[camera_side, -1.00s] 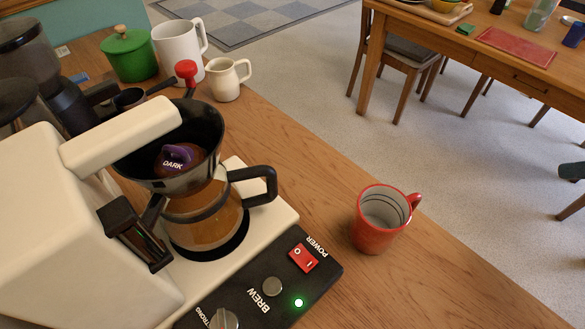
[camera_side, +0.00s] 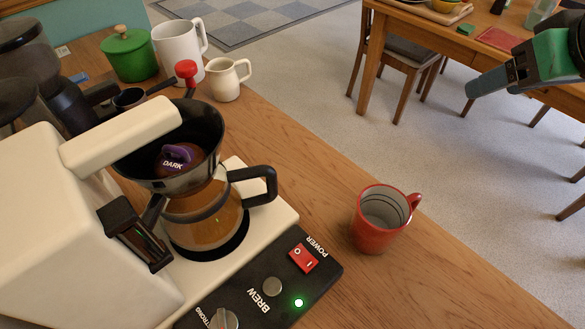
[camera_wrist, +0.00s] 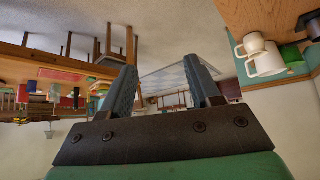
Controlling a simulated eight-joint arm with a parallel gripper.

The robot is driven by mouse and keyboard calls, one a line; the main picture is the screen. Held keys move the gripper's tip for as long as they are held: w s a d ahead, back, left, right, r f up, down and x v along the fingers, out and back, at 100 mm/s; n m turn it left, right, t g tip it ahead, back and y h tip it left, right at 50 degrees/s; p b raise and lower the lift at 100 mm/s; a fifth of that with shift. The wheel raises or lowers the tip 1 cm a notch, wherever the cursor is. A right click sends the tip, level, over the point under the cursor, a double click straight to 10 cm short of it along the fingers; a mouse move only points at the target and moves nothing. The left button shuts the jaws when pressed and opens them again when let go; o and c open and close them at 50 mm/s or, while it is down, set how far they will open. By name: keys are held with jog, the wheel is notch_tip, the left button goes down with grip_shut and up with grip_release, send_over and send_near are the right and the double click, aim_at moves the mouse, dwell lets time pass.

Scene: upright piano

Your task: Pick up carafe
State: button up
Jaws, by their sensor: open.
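The carafe (camera_side: 203,230) is glass with brown liquid in it and a black handle pointing right. In the side view it sits on the hot plate of a cream coffee maker (camera_side: 50,215), under the black filter basket (camera_side: 150,165), which hides its top. My gripper (camera_side: 475,88) is at the upper right of the side view, in the air and well apart from the carafe. In the wrist view the two fingers of my gripper (camera_wrist: 160,66) are spread, with nothing between them. The carafe does not show in the wrist view.
A red mug (camera_side: 377,222) stands on the wooden counter (camera_side: 300,165) right of the coffee maker. A white mug (camera_side: 177,50), cream jug (camera_side: 226,80) and green pot (camera_side: 130,55) stand behind. A wooden table (camera_side: 400,22) with chairs is across the floor.

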jog(key=s+a+n+y, duration=0.1)
jog(key=a+n+y, duration=0.1)
jog(key=a, duration=1.2)
jog(key=n, duration=0.1)
send_over(274, 184)
jog(key=s, duration=0.2)
notch_tip(274, 184, down, 3)
jog(key=shift+t+y, duration=0.4)
jog(key=f, duration=0.7)
jog(key=shift+d+f, duration=0.25)
jog(key=shift+d, duration=0.15)
jog(key=shift+w+f, duration=0.1)
jog(key=shift+f, duration=0.45)
jog(key=shift+x, duration=2.7)
grip_shut()
